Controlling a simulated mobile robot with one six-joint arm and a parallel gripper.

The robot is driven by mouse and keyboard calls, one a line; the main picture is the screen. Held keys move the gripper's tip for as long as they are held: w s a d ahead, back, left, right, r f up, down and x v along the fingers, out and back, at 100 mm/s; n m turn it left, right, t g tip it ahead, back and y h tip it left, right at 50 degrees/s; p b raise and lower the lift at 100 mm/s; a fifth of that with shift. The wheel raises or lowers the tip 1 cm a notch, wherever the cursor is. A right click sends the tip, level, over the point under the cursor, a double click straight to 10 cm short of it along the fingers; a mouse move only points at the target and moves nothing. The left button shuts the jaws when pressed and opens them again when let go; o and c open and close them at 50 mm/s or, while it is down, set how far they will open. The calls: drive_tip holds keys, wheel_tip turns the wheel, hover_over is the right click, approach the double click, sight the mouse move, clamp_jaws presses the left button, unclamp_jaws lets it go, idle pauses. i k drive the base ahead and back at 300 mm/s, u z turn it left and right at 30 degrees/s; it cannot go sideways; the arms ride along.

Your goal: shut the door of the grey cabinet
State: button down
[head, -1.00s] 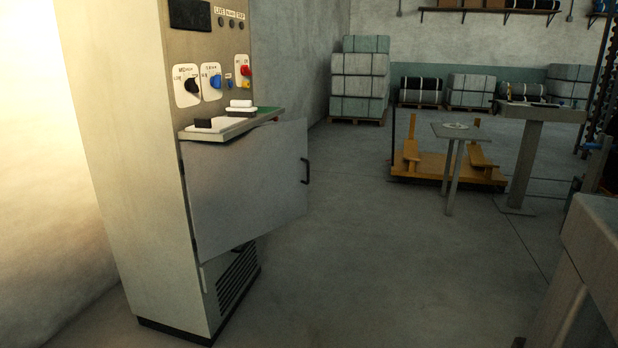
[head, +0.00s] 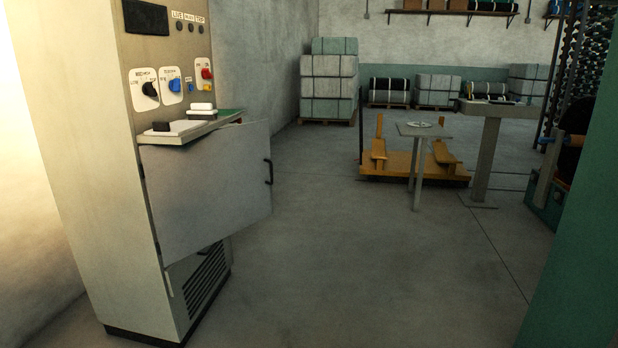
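The grey cabinet (head: 92,170) stands upright at the left of the head view, with a control panel of knobs and buttons on its upper front. Its door (head: 208,190) is a flat grey panel below a small shelf. The door stands open, swung out from the front, with its hinge side at the left. A dark bar handle (head: 268,169) sits near the door's right, free edge. The inside behind the door is hidden. My gripper is not in the view.
A small ledge (head: 190,132) with a few items juts out above the door. Open concrete floor (head: 360,260) lies right of the cabinet. Farther back are a small grey table (head: 424,131), a yellow pallet cart (head: 400,164) and wrapped stacks (head: 328,85). A green surface (head: 580,270) fills the right edge.

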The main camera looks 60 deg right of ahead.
sight(203, 191)
drive_tip(key=z, duration=0.2)
drive_tip(key=k, duration=0.55)
drive_tip(key=z, duration=0.8)
drive_tip(key=k, duration=0.6)
drive_tip(key=z, duration=0.3)
drive_tip(key=i, duration=1.4)
drive_tip(key=u, duration=1.2)
drive_tip(key=i, duration=0.75)
drive_tip(key=u, duration=0.3)
